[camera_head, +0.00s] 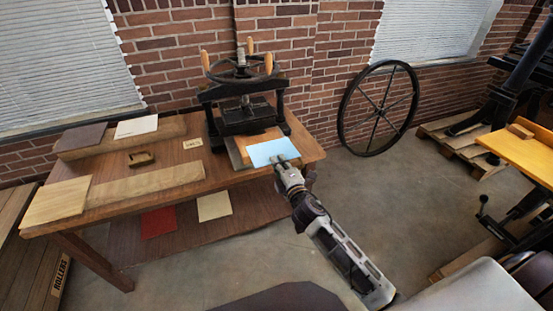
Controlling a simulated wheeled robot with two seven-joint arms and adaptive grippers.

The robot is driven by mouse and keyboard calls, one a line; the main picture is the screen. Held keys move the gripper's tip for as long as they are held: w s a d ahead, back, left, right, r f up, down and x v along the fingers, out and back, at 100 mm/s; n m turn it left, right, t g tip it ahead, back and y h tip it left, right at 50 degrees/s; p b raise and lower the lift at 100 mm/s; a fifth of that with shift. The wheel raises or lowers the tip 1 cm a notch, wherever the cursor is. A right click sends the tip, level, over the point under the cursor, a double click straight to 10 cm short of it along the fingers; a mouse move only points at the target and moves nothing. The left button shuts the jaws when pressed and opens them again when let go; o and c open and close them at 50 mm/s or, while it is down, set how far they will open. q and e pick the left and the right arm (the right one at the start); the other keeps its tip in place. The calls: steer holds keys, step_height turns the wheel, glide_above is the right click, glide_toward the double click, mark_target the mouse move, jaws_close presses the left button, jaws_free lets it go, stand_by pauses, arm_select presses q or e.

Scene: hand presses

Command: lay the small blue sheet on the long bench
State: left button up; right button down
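The small blue sheet (270,151) is flat at the front of the hand press (243,100), over or just above the board at its foot. My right gripper (281,160) reaches in from the lower right, with its fingertips at the sheet's near edge. The fingers are too small to tell whether they are closed on the sheet. The long bench (120,208) is a brown wooden table that carries the press at its right end. My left gripper is not in view.
On the bench lie wooden planks (147,186), a pale board (57,200), a dark sheet (80,137), a white sheet (136,126) and a small wooden block (141,159). Red (158,222) and cream (214,206) sheets lie on the lower shelf. A spoked wheel (378,108) leans against the brick wall.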

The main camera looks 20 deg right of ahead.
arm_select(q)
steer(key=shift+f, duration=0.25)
arm_select(e)
steer(key=s, duration=0.7)
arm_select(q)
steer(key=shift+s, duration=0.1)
arm_select(e)
steer(key=shift+d+f, duration=0.1)
stand_by(0.5)
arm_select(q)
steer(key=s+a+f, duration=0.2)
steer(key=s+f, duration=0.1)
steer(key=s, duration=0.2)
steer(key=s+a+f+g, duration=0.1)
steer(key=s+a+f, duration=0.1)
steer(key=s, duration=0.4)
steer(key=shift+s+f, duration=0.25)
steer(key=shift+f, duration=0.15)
arm_select(e)
steer(key=s+f, duration=0.4)
steer(key=f, duration=0.5)
steer(key=shift+s+f+h, duration=0.3)
steer(key=shift+s, duration=0.05)
steer(key=shift+w+a, duration=0.1)
steer(key=shift+a, duration=0.1)
